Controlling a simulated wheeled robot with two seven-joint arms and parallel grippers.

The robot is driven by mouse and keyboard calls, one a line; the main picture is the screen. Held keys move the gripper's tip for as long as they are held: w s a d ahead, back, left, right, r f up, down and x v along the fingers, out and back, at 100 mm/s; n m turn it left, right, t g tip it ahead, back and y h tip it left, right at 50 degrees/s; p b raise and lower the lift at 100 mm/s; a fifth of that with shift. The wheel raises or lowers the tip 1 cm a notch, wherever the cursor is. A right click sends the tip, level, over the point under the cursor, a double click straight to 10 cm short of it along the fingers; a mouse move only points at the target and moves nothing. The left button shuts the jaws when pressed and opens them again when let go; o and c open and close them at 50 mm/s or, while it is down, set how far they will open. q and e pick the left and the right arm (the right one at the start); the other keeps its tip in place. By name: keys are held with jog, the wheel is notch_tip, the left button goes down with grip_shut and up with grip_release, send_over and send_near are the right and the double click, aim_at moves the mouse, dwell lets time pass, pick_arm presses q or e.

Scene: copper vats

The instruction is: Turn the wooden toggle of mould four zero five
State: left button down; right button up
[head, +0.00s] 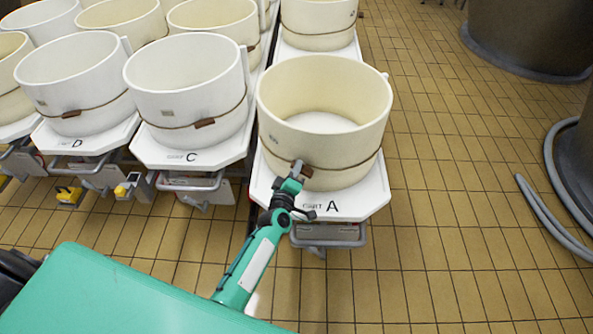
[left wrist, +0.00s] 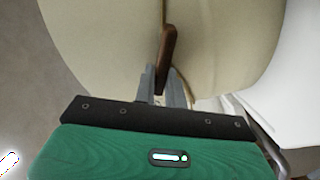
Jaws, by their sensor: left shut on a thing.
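A cream round mould (head: 330,105) stands on the white cart marked A (head: 350,204). A thin cord runs around its lower wall, with a brown wooden toggle (head: 305,170) at the front. My left gripper (head: 297,179) reaches this toggle from the front. In the left wrist view the toggle (left wrist: 167,45) stands close to upright, tilted a little, against the cream wall. The fingers (left wrist: 162,83) are shut on its lower end and hide that part. The small mark on the mould is too small to read. My right gripper is out of view.
Similar moulds with cords and toggles stand on cart C (head: 185,156) and cart D (head: 75,139) to the left, with more behind. The tiled floor (head: 450,180) to the right is clear up to a grey hose (head: 548,215) and dark vats.

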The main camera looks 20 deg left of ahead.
pick_arm(q)
jog(key=n, duration=0.1)
jog(key=n+b, duration=0.1)
jog(key=shift+a+f+n, duration=0.1)
jog(key=shift+f+n, duration=0.2)
jog(key=shift+f, duration=0.05)
jog(key=shift+f+n+b, duration=0.15)
jog(key=shift+n+b, duration=0.3)
jog(key=shift+n, duration=1.05)
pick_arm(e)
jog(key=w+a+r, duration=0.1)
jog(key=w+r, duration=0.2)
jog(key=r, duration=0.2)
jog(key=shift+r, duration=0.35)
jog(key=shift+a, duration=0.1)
pick_arm(q)
jog(key=c, duration=1.5)
grip_release()
jog(key=shift+o, duration=0.2)
jog(key=shift+s, duration=0.1)
